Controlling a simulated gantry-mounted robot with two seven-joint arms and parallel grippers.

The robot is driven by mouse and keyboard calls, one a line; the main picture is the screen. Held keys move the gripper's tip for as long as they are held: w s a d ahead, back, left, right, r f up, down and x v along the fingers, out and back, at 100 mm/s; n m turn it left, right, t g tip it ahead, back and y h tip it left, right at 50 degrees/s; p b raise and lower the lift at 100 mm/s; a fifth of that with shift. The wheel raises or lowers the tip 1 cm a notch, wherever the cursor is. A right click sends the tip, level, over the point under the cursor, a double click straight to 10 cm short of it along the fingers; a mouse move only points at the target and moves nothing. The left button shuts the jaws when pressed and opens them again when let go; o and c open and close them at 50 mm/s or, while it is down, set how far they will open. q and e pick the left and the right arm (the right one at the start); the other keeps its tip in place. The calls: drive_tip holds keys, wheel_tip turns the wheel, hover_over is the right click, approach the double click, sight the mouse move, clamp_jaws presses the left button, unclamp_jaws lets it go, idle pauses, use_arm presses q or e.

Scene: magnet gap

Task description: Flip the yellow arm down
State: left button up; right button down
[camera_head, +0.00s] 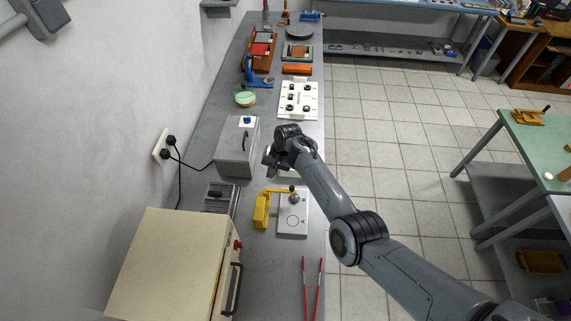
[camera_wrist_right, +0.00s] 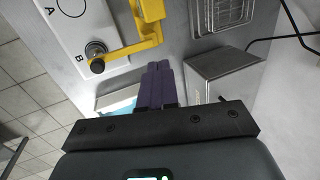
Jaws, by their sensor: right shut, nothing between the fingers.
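The yellow arm (camera_head: 279,190) reaches from a yellow block (camera_head: 261,211) across to a dark-topped metal knob (camera_head: 294,198) on a white plate (camera_head: 300,222). In the right wrist view the yellow arm (camera_wrist_right: 132,50) ends at the knob (camera_wrist_right: 96,57), near the letter B; a circle and the letter A are farther along the plate. My right gripper (camera_head: 270,161) is above the bench, behind the yellow arm in the head view. Its dark purple fingers (camera_wrist_right: 158,70) are shut and empty, apart from the yellow arm in the picture. My left gripper is not seen.
A grey box (camera_head: 237,150) with a handle and a cable stands left of my right gripper. A metal-grilled unit (camera_head: 220,198) is left of the yellow block. A large cream box (camera_head: 170,265) fills the near left. Red-handled rods (camera_head: 312,285) lie at the near bench edge.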

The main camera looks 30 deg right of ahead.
drive_tip(key=s+d+r+p, duration=0.3)
drive_tip(key=s+d+r, duration=0.1)
drive_tip(key=d+r, duration=0.3)
drive_tip(key=shift+s+d+r, duration=0.35)
drive_tip(key=shift+d, duration=0.45)
